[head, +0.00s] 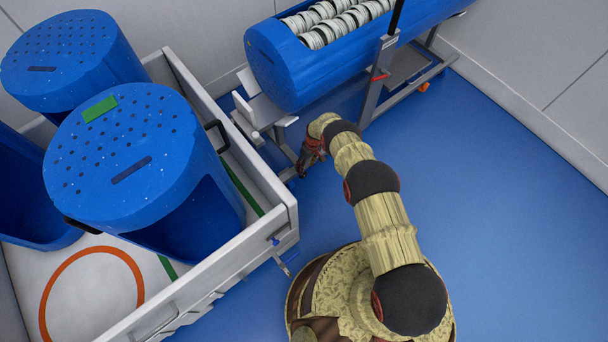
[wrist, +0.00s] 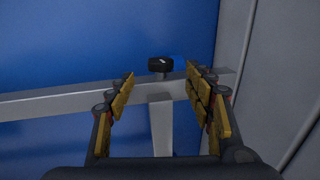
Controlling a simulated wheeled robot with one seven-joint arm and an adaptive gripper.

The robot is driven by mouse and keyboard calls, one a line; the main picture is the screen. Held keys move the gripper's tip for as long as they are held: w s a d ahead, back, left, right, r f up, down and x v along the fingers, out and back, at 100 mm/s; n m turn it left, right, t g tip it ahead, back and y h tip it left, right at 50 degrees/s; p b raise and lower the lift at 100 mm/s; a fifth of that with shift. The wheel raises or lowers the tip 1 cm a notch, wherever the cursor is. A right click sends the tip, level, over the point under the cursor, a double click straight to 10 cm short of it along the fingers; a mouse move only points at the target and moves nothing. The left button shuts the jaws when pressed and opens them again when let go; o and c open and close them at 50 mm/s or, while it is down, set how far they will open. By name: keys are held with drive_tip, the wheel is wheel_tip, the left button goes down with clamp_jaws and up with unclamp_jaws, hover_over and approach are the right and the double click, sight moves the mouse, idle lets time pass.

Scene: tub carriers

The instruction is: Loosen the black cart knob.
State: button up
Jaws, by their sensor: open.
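The black cart knob (wrist: 160,64) shows in the wrist view, on top of a grey metal bar (wrist: 60,101) of the cart frame. It lies between and beyond my gripper's (wrist: 160,82) two fingers, which are open with yellow pads and touch nothing that I can make out. In the head view my gripper (head: 304,166) is low beside the near end of the cart (head: 376,95), which bears a blue tub (head: 277,68). The knob cannot be made out in the head view.
A white-walled bin (head: 240,240) with several blue tubs (head: 130,150) stands left of my arm. A small lever (head: 283,265) sticks out from its corner. A grey panel (wrist: 275,80) is close at right in the wrist view. The blue floor (head: 500,220) at right is clear.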

drive_tip(key=f+b, duration=0.1)
drive_tip(key=f, duration=0.1)
drive_tip(key=f+b, duration=0.1)
drive_tip(key=f, duration=0.2)
drive_tip(key=a+f+b, duration=0.1)
drive_tip(key=f, duration=0.1)
drive_tip(key=shift+s+a+f, duration=0.1)
drive_tip(key=shift+s+f, duration=0.05)
drive_tip(key=shift+s, duration=0.25)
drive_tip(key=shift+c, duration=0.3)
drive_tip(key=c, duration=1.1)
